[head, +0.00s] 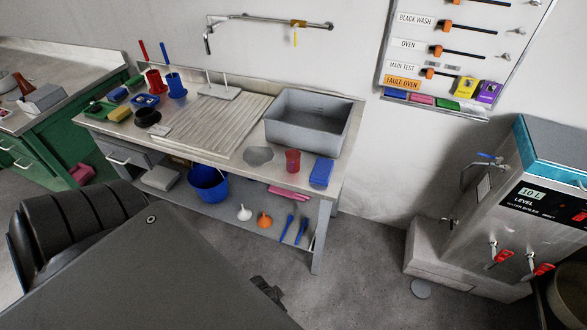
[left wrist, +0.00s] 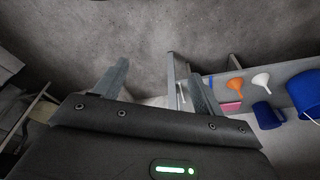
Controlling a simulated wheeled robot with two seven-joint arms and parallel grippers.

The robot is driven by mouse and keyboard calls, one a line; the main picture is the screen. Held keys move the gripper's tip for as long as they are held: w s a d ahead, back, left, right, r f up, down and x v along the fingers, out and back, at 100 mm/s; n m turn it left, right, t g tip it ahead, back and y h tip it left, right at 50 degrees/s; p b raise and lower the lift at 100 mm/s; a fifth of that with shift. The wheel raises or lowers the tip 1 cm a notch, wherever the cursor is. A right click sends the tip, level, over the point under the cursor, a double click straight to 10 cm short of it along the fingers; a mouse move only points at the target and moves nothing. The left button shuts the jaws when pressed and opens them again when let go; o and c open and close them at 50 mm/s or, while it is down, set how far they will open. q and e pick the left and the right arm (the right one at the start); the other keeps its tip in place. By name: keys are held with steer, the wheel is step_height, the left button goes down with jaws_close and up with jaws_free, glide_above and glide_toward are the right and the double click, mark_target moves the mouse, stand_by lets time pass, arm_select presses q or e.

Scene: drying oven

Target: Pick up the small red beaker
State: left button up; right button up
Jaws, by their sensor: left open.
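The small red beaker (head: 292,161) stands upright on the sink bench (head: 255,155), in front of the grey basin and left of a blue block. It is a translucent red cup, and nothing holds it. It does not show in the left wrist view. My left gripper (left wrist: 155,88) is open and empty in the left wrist view, its two fingers spread wide apart. The bench's lower shelf (left wrist: 238,105) shows beyond the right finger there. My right gripper is not in view.
The grey basin (head: 308,122) stands behind the beaker, and the blue block (head: 321,172) lies close on its right. The lower shelf carries a blue bucket (head: 209,183), a white funnel (head: 244,213) and an orange funnel (head: 264,220). A water boiler (head: 535,215) stands at right.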

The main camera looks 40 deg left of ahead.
arm_select(q)
steer(key=w+d+r+t, duration=0.1)
steer(key=w+r, duration=0.1)
steer(key=r, duration=0.7)
steer(key=w+r+t, duration=0.1)
steer(key=w+r, duration=0.2)
steer(key=r, duration=0.6)
steer(key=w+d+r+m+t+h, duration=0.1)
steer(key=w+d+r+t, duration=0.2)
steer(key=w, duration=0.6)
steer(key=w+d+r+m+t+h, duration=0.1)
steer(key=w+d+r+h, duration=0.2)
steer(key=w, duration=0.7)
steer(key=n+g+y, duration=0.4)
steer(key=n+y, duration=0.2)
steer(key=n, duration=0.2)
glide_toward(294, 151)
steer(key=f+b, duration=0.1)
steer(key=f, duration=0.1)
steer(key=f+b, duration=0.1)
steer(key=w+f+b, duration=0.1)
steer(key=f, duration=0.1)
steer(key=shift+d+f+b, duration=0.3)
steer(key=shift+f, duration=0.05)
steer(key=shift+w+a+f, duration=0.1)
steer(key=shift+w+f, duration=0.15)
steer(key=shift+f, duration=0.05)
